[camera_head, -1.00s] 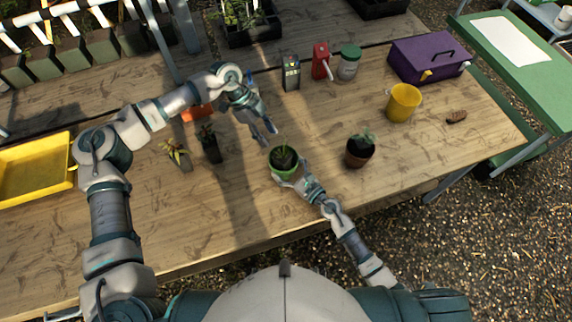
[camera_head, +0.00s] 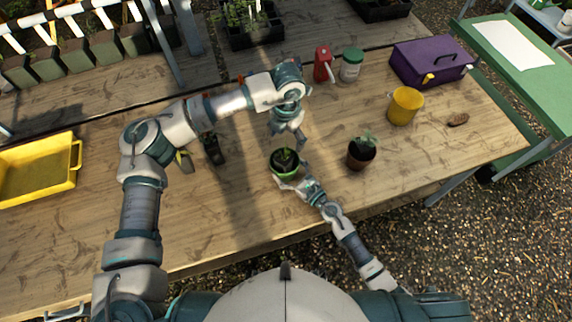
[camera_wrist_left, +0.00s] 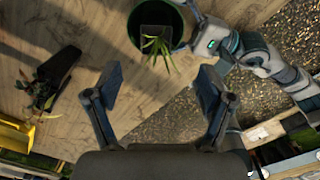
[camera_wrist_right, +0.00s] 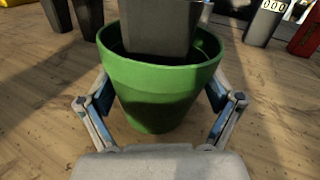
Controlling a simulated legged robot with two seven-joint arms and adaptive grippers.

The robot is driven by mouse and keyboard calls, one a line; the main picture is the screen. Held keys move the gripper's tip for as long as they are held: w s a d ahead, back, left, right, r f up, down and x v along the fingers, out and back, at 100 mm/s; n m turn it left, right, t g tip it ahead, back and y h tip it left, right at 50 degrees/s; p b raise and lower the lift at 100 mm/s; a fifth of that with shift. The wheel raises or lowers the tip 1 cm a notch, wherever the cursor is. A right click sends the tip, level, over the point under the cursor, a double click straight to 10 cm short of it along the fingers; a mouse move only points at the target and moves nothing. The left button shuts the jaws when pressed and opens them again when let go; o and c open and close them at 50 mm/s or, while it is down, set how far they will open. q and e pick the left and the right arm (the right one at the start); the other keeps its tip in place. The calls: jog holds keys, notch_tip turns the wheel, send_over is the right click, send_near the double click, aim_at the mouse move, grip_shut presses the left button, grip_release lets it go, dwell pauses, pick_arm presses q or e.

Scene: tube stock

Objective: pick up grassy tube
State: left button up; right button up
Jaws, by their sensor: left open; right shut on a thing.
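The grassy tube (camera_wrist_left: 161,36) is a dark square tube with thin green leaves. It stands inside a green pot (camera_wrist_right: 160,95), where the right wrist view shows its dark side wall (camera_wrist_right: 160,28). In the head view the leaves (camera_head: 285,156) rise above the pot. My left gripper (camera_head: 288,138) is open and empty, just beyond and apparently above the pot. In the left wrist view its fingers (camera_wrist_left: 160,85) are spread, with the leaves just past their tips. My right gripper (camera_head: 289,181) is shut on the green pot, one finger on each side.
A brown pot with a plant (camera_head: 361,155) stands close on the right. A yellow bucket (camera_head: 404,106), red can (camera_head: 323,64), purple box (camera_head: 431,61) and yellow tray (camera_head: 36,172) lie further away.

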aim_at(285, 157)
pick_arm(q)
jog(key=f, duration=0.4)
jog(key=a+f, duration=0.1)
jog(key=f, duration=0.1)
jog(key=shift+f, duration=0.2)
jog(key=f, duration=0.5)
jog(key=shift+d+f, duration=0.2)
jog(key=shift+a, duration=0.2)
jog(key=c, duration=1.4)
